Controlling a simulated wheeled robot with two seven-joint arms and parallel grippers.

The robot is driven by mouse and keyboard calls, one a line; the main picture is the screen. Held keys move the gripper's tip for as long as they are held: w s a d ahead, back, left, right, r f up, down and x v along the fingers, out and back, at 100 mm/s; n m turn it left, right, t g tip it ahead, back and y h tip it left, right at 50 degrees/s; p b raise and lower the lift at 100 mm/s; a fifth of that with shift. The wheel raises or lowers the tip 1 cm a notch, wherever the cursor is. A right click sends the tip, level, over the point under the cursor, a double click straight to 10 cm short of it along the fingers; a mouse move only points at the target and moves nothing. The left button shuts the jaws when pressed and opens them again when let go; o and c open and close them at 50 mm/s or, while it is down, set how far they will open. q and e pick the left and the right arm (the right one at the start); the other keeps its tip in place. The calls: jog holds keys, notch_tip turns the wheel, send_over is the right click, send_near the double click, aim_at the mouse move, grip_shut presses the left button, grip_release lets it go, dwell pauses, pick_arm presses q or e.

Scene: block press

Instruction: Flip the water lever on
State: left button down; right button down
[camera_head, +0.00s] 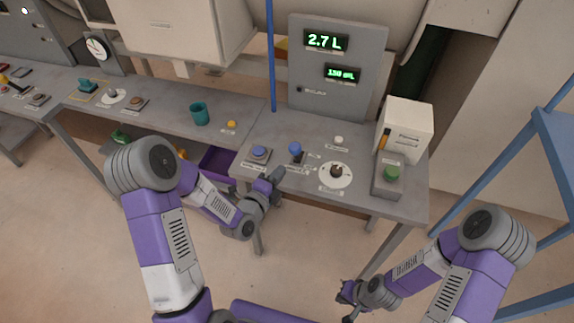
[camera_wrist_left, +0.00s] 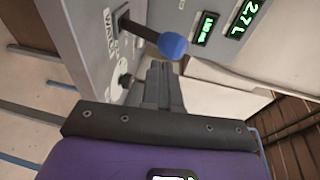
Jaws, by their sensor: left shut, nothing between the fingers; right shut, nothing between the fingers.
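In the left wrist view the lever's blue knob (camera_wrist_left: 172,46) sits on a dark stem rising from a slot beside a partly visible label. My left gripper (camera_head: 277,174) is shut and empty at the bench's front edge, in front of the lever and apart from it. Its closed fingers (camera_wrist_left: 163,78) point toward the knob's side in the wrist view. My right gripper (camera_head: 346,294) is shut and empty, low in front of the bench.
A blue push button (camera_head: 259,152) is just left of the lever, and a round dial (camera_head: 336,173) is to its right. A grey panel (camera_head: 350,95) behind shows 2.7 L. A green button box (camera_head: 389,176) and white box (camera_head: 408,127) stand at the right.

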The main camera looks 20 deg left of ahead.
aim_at(296, 154)
pick_arm(q)
jog(key=w, duration=0.3)
jog(key=w+d, duration=0.1)
jog(key=w, duration=0.1)
jog(key=shift+r+p, duration=0.3)
pick_arm(e)
jog(key=shift+r, duration=0.45)
